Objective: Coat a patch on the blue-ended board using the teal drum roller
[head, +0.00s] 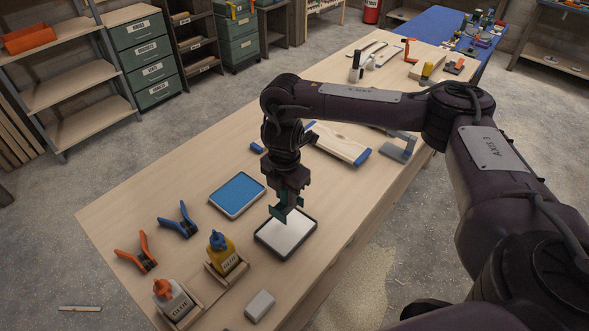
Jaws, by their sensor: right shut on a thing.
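My right gripper (288,205) is shut on a dark teal thing (276,213), which I take for the teal drum roller; the gripper hides much of it. It is at the far-left edge of a shallow dark-rimmed tray with a white inside (285,238). I cannot tell whether the roller touches the tray. The blue-ended board (338,143) lies on the table beyond the gripper, pale wood with blue at its ends, partly hidden behind my right arm. My left gripper is not in view.
A blue-filled tray (237,194) lies left of the white one. Orange (136,252) and blue (180,221) clamps, glue (175,298) and yellow (226,255) bottles in wooden holders, and a white block (260,305) are near. A grey stand (399,148) is right of the board.

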